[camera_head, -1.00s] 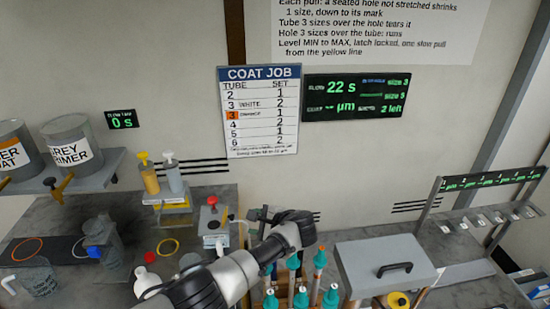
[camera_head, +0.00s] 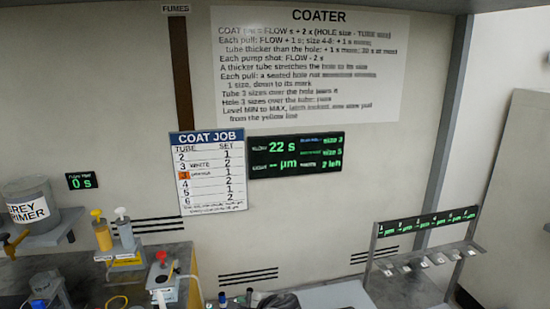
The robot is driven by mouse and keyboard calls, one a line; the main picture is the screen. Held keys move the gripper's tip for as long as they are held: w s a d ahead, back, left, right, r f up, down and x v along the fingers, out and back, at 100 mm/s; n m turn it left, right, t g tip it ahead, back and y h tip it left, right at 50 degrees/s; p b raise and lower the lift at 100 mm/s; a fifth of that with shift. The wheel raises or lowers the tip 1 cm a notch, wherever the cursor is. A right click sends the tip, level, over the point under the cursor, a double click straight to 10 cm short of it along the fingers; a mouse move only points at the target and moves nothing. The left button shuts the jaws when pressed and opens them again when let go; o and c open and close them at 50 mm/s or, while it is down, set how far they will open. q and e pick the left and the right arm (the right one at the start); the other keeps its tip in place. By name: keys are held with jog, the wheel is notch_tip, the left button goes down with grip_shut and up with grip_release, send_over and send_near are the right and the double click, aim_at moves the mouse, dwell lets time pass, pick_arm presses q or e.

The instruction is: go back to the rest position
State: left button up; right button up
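Part of one of my arms shows at the bottom edge of the head view, with its dark wrist and what looks like the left gripper (camera_head: 250,298) at the edge of the frame. The fingers are too small and cut off to tell whether they are open or shut, or whether they hold anything. My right gripper is not in view. The coat job board (camera_head: 209,172) and the dark display (camera_head: 296,155) reading 22 s hang on the wall.
A grey primer can (camera_head: 32,208) stands on the left shelf. Yellow (camera_head: 101,233) and pale (camera_head: 124,233) pump bottles and a red-knobbed device (camera_head: 162,278) are at lower left. A rack with several small displays (camera_head: 425,240) stands at right. A coater notice (camera_head: 310,70) is above.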

pick_arm(q)
jog(key=s+d+f+n+g+h, duration=0.1)
jog(key=s+f+n+g+h, duration=0.15)
jog(key=s+f, duration=0.45)
jog(key=s+f+n+g+h, duration=0.1)
jog(key=s+f+n+h, duration=0.25)
jog(key=s, duration=0.75)
jog(key=s+a+r+n+h, duration=0.1)
jog(key=s+a+r+n, duration=0.1)
jog(key=s+a+r, duration=0.4)
jog(key=s+a+r+n+h, duration=0.1)
jog(key=s+a+n, duration=0.2)
jog(key=s, duration=0.5)
jog(key=s+a+r+n+h, duration=0.1)
jog(key=s+a+r+n, duration=0.1)
jog(key=s+a+r, duration=0.4)
notch_tip(320, 180, down, 27)
jog(key=d+g, duration=0.1)
jog(key=s+a+f+g, duration=0.1)
jog(key=s+a+f, duration=0.2)
jog(key=s+f, duration=1.4)
jog(key=shift+s+f+b, duration=0.3)
jog(key=shift+s+f, duration=0.05)
jog(key=shift+f, duration=0.2)
jog(key=shift+d, duration=0.1)
